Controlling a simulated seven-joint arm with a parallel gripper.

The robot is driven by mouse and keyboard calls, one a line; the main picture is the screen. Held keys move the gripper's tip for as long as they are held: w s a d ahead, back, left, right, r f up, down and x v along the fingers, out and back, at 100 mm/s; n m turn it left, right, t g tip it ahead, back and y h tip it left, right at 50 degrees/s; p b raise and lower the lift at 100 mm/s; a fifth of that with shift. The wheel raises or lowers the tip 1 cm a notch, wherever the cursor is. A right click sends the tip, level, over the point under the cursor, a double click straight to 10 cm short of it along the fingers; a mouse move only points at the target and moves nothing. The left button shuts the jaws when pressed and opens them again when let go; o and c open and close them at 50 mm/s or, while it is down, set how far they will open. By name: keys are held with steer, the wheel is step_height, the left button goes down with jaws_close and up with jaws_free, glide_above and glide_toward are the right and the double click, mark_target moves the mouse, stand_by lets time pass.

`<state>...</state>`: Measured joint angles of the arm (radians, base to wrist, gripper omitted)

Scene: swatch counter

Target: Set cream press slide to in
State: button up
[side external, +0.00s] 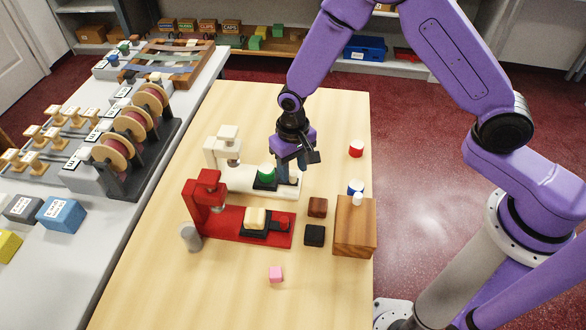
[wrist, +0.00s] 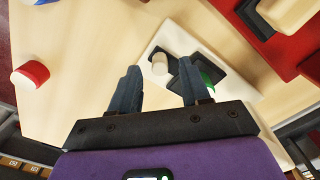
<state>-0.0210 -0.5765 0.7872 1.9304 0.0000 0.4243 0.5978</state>
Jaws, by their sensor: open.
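The cream press (side external: 222,146) stands behind the red press, and its pale base also shows in the wrist view (wrist: 172,35). Its black slide (side external: 264,184) carries a green round piece (side external: 266,172) and sits to the right of the press head, not under it. In the wrist view the slide's small cream knob (wrist: 160,63) shows near the dark plate, with the green piece (wrist: 207,78) partly hidden by a finger. My gripper (side external: 290,172) is open over the slide's knob end. In the wrist view the knob appears just beyond the gap between my fingertips (wrist: 160,72).
The red press (side external: 225,222) with a cream block (side external: 256,219) stands close in front. The table's front is mostly clear.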

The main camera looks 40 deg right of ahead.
mark_target(276, 178)
steer(key=shift+f, duration=0.7)
jaws_close()
steer(key=shift+w+a, duration=1.5)
steer(key=shift+w, duration=0.05)
jaws_free()
step_height(276, 178, up, 18)
steer(key=shift+f, duration=0.25)
